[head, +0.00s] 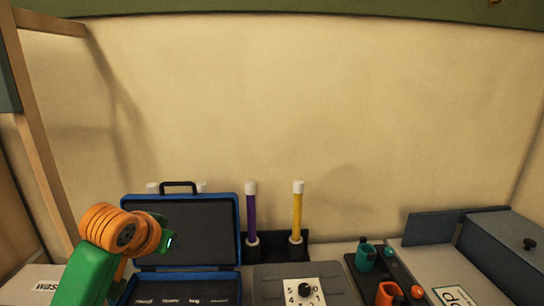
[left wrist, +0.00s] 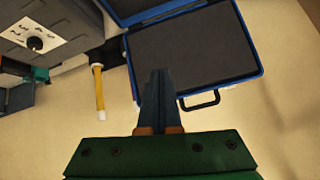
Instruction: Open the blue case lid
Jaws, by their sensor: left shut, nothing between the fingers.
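The blue case (head: 181,288) stands at the front left of the counter with its lid (head: 210,230) open and upright. The lid has a dark inner panel, a blue rim and a black handle (head: 178,184) on its top edge. The lid also shows in the left wrist view (left wrist: 215,50). My left gripper (head: 170,243) is in front of the lid's inner face, near its left side. Its fingers are shut and empty in the left wrist view (left wrist: 158,75). I cannot tell whether they touch the lid. My right gripper is not in view.
A purple tube (head: 251,215) and a yellow tube (head: 297,215) stand right of the lid. A grey box with a numbered dial (head: 304,290) is in front of them. Teal and orange pieces (head: 388,292) and a grey lidded box (head: 500,255) fill the right side.

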